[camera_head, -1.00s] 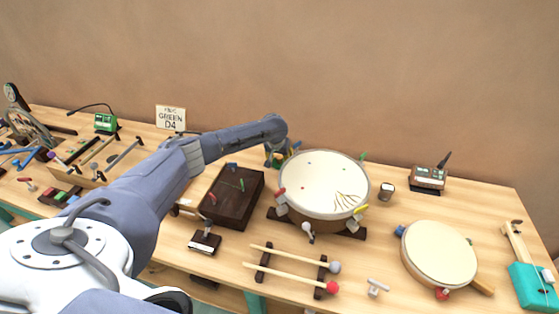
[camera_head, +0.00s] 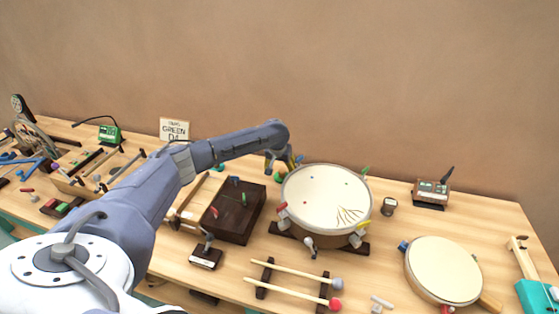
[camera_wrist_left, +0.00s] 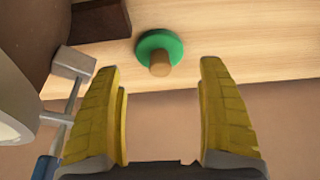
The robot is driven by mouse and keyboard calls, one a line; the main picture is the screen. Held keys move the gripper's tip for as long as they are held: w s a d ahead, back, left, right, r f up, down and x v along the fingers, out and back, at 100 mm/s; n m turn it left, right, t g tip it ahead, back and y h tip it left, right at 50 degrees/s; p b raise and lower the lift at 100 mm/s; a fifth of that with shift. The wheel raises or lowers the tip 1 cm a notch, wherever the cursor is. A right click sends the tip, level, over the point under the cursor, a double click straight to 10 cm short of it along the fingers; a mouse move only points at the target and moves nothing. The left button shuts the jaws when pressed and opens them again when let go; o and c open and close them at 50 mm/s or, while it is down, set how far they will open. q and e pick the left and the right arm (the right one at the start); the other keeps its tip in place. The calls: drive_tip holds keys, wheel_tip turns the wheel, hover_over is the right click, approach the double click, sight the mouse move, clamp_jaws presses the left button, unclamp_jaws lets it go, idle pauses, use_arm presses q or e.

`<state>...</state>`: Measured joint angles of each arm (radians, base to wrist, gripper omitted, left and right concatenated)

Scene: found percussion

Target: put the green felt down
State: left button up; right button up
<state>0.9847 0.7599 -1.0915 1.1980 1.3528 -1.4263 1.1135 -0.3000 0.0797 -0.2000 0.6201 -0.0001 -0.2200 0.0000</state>
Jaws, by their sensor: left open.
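The green felt (camera_wrist_left: 172,42) is a round disc with a short wooden peg (camera_wrist_left: 160,64) in its middle. In the left wrist view it rests on the wooden table beyond the fingertips. My left gripper (camera_wrist_left: 160,68) is open, with its two yellow fingers spread on either side of the peg's line and clear of the felt. In the head view my left gripper (camera_head: 284,161) hangs at the far side of the drum (camera_head: 325,195), partly hidden by it. My right gripper is not in view.
The drum's tuning hardware (camera_wrist_left: 72,65) is close beside the left finger in the wrist view. A dark box (camera_head: 233,213) stands left of the drum. Two mallets (camera_head: 295,294) lie in front. A small dark pot (camera_head: 389,206) and a meter (camera_head: 431,193) stand to the right.

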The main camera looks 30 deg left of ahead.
use_arm(q)
drive_tip(key=v, duration=0.7)
drive_tip(key=shift+r, duration=0.15)
